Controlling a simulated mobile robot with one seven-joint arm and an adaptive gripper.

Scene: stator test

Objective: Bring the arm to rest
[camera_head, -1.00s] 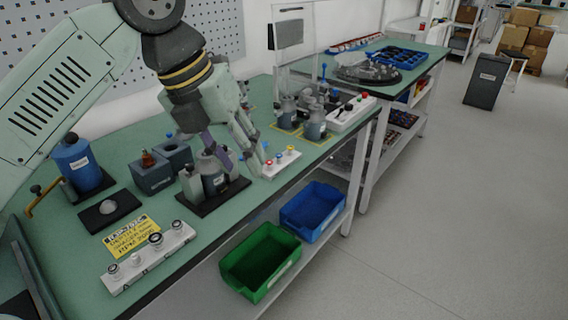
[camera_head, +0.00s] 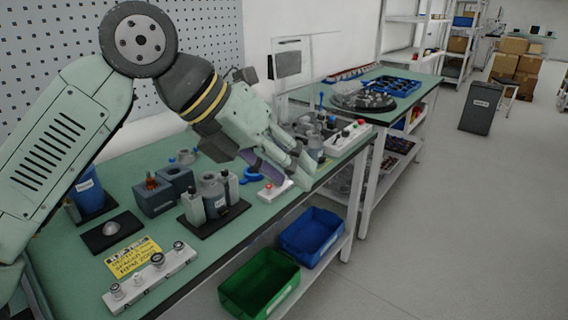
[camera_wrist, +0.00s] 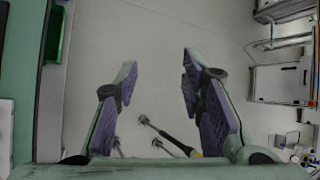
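My gripper (camera_head: 292,174) is in the air above the front edge of the green bench (camera_head: 120,170), tilted down to the right in the head view. In the wrist view my gripper (camera_wrist: 155,92) shows two fingers with purple pads standing wide apart.
A dark fixture with grey cylinders (camera_head: 214,205), a grey block (camera_head: 157,194), a yellow label (camera_head: 133,257) and a white knob strip (camera_head: 150,279) are on the bench. Green (camera_head: 259,284) and blue (camera_head: 312,236) bins sit below its front edge.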

